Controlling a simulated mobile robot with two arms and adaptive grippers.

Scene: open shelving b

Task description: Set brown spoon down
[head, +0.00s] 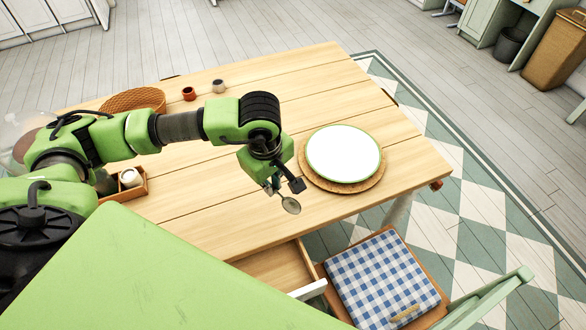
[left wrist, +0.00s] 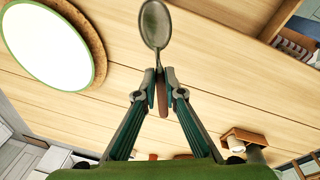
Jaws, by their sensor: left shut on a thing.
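My left gripper (head: 284,188) is shut on the brown spoon (head: 291,206), which shows a greyish metal bowl in the head view. In the left wrist view the spoon's bowl (left wrist: 155,24) points away from the gripper (left wrist: 160,72), and its brown handle runs back between the fingers. The gripper and spoon are over the wooden table (head: 215,215), near its front edge and left of the plate. Whether the spoon touches the tabletop cannot be told. My right gripper is not in view.
A white plate with a green rim (head: 344,153) sits on a round woven mat (head: 366,186). A wicker basket (head: 133,99) and two small cups (head: 189,93) stand at the back. An open drawer (head: 275,267) and a chair with a checked cushion (head: 381,277) are at the front.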

